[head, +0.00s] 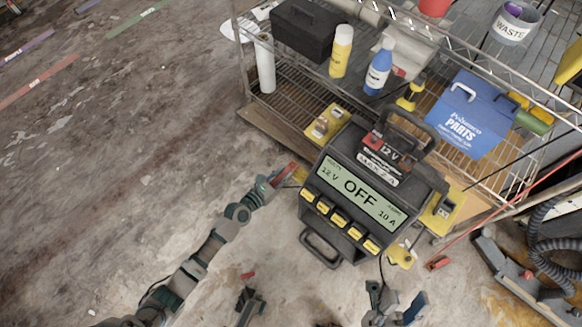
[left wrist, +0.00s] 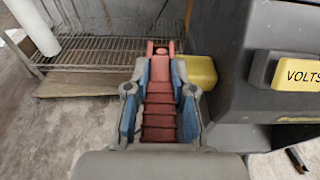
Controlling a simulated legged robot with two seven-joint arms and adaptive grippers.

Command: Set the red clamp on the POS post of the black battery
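The red clamp (head: 284,174) is held in my left gripper (head: 272,183), just left of the black charger (head: 312,186). In the left wrist view the red clamp (left wrist: 160,103) lies between the blue finger pads of my left gripper (left wrist: 160,80), jaws pointing away. I cannot make out a POS post. My right gripper (head: 394,300) is at the bottom, below the charger, with its fingers apart and nothing visible between them.
The wire shelf (head: 285,90) behind carries bottles and a blue parts box (head: 472,115). A small dark item with a red tip (head: 248,298) is at bottom.

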